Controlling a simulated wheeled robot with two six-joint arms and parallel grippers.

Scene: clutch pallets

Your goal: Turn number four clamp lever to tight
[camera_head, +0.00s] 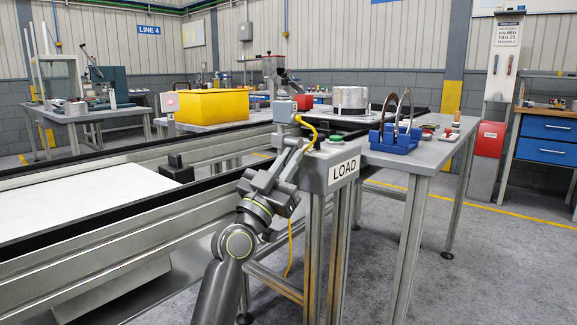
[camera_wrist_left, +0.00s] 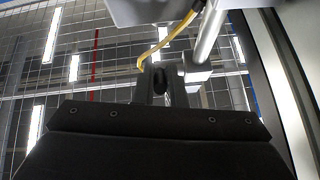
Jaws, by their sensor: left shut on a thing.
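My left gripper (camera_head: 291,152) reaches up beside the LOAD stand in the head view, just below a small grey box. In the left wrist view, which looks upward, its fingers (camera_wrist_left: 161,84) are shut on a dark rounded handle (camera_wrist_left: 158,78). The handle looks like the end of a lever, but most of it is hidden between the fingers. No number or tight mark is readable on it. The small grey box (camera_head: 284,110) with a yellow cable (camera_head: 309,130) is above the gripper. My right gripper is not in view.
The LOAD box (camera_head: 333,166) with a green button (camera_head: 336,139) stands close right of my gripper. A conveyor rail (camera_head: 130,221) runs along the left. A table (camera_head: 405,158) at right holds a blue rack (camera_head: 395,139) and a metal cylinder (camera_head: 350,98). Floor at right is clear.

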